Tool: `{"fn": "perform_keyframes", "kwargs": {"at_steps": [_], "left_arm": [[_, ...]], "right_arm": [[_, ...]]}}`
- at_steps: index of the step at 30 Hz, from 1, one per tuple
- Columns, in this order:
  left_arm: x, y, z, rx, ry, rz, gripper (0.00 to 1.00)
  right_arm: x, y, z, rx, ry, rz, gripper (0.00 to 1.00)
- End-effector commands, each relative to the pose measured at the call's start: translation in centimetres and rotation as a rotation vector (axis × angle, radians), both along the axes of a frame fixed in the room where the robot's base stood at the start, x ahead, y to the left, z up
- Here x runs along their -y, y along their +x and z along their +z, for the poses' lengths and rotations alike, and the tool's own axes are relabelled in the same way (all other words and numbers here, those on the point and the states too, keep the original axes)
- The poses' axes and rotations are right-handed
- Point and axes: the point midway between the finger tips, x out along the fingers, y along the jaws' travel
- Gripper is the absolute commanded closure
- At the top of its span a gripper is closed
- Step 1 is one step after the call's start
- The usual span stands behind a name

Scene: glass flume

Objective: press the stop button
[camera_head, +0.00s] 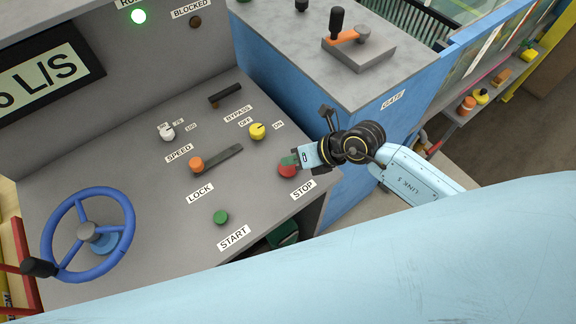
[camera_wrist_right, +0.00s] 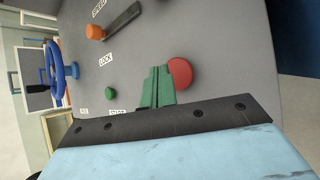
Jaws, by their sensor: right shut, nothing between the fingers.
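The stop button is a red round knob (camera_head: 287,170) on the grey sloped panel, above the STOP label (camera_head: 303,190). My right gripper (camera_head: 291,161) is shut and empty, with its green fingers at the upper edge of the red button in the head view. In the right wrist view the green fingertips (camera_wrist_right: 160,72) are right beside the red button (camera_wrist_right: 179,73). I cannot tell whether they touch it. My left gripper is not in view.
The panel also has a green START button (camera_head: 221,217), an orange lock knob (camera_head: 196,164), a yellow bypass knob (camera_head: 257,131) and a blue handwheel (camera_head: 91,235). A blue cabinet (camera_head: 290,80) stands behind on the right. A green lamp (camera_head: 138,16) is lit.

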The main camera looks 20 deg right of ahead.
Motion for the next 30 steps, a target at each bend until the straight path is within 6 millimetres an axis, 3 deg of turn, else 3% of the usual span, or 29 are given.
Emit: {"fn": "perform_keyframes", "kwargs": {"at_steps": [30], "left_arm": [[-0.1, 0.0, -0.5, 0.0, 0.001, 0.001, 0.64]], "right_arm": [[0.0, 0.0, -1.4, -0.001, 0.001, 0.0, 1.0]]}}
